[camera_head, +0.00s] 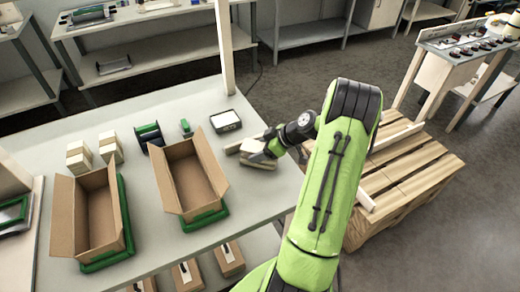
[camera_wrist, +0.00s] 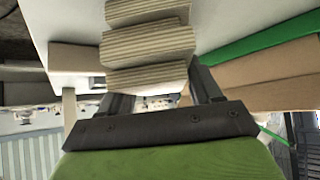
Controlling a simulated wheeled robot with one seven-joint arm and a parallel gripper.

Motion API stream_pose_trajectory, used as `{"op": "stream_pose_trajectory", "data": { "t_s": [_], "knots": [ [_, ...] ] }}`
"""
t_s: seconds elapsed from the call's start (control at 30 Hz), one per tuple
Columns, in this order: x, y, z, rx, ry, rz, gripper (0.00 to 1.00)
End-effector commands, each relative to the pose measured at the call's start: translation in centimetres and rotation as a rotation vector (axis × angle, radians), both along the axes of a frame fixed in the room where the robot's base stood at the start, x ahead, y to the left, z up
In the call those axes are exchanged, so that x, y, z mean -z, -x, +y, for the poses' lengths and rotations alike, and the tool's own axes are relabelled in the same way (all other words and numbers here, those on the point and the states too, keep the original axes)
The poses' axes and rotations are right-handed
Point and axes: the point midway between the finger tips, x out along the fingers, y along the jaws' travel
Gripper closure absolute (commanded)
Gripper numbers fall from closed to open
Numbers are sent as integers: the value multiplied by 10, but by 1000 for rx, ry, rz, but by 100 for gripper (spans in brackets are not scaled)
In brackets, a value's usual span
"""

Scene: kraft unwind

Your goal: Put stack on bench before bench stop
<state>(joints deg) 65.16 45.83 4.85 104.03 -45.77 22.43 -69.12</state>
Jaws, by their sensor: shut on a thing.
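My gripper (camera_head: 271,147) is at the right part of the pale bench (camera_head: 235,215), shut on a stack of folded kraft pads (camera_head: 257,158). In the wrist view the stack (camera_wrist: 150,45) shows as several ridged tan layers between the two dark fingers (camera_wrist: 158,80). A light wooden bar (camera_head: 234,147), which looks like the bench stop, lies just behind and left of the stack. A tan block at the left of the wrist view (camera_wrist: 75,57) may be the same bar. I cannot tell whether the stack touches the bench or the bar.
Two open cartons (camera_head: 98,212) (camera_head: 192,178) stand on green bases to the left. Small tan packs (camera_head: 79,157), a green-black dispenser (camera_head: 149,135) and a dark-framed device (camera_head: 225,121) are behind them. A wooden pallet (camera_head: 405,180) stands right of the bench. An upright post (camera_head: 225,45) rises at the bench's back.

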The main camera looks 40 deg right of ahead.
Motion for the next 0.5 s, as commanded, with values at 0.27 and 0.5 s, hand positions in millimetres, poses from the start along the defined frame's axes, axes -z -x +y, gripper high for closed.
{"op": "stream_pose_trajectory", "data": {
  "t_s": [0.27,0.5],
  "knots": [
    [6,0,0,-1,1,0,76],
    [8,0,0,-1,1,0,19]
  ]
}}
